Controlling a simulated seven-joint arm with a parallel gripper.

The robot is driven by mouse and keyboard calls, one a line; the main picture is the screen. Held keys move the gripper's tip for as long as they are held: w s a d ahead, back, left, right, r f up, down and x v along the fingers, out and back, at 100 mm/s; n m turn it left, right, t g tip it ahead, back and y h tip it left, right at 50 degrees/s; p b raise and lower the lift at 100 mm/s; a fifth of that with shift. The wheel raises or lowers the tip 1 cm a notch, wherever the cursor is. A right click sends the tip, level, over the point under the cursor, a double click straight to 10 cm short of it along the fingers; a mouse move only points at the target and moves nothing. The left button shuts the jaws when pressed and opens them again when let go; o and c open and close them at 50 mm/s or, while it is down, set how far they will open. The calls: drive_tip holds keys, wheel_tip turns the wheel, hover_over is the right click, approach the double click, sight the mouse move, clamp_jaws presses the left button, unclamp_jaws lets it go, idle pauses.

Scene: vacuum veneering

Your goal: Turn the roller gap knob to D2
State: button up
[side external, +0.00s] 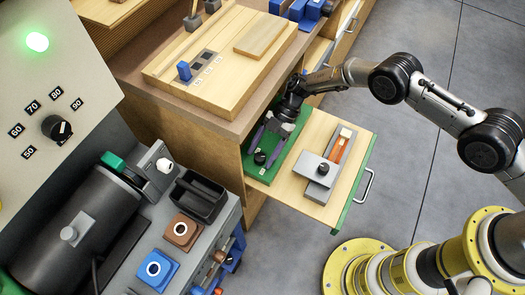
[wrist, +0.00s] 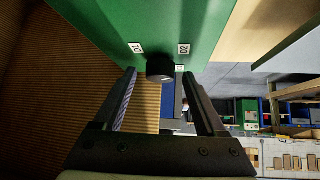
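The roller gap knob (wrist: 160,68) is a small black round knob on a green panel (wrist: 135,18). Which label the knob points to cannot be made out. My gripper (wrist: 160,76) is open, with one finger on each side of the knob and visible room between. In the side view the knob (side external: 260,158) stands on the green panel (side external: 283,146) in the open drawer, and my gripper (side external: 267,135) is close behind it, pointing down.
The pulled-out drawer (side external: 350,180) also holds a grey plate with a black knob (side external: 323,169) and an orange strip (side external: 343,150). The wooden worktop (side external: 225,55) rises beside my gripper. A machine with a temperature dial (side external: 56,128) stands left.

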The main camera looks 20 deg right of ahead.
drive_tip(key=v, duration=0.7)
drive_tip(key=shift+w+d+r, duration=0.1)
drive_tip(key=shift+d+r, duration=0.05)
drive_tip(key=shift+r, duration=0.05)
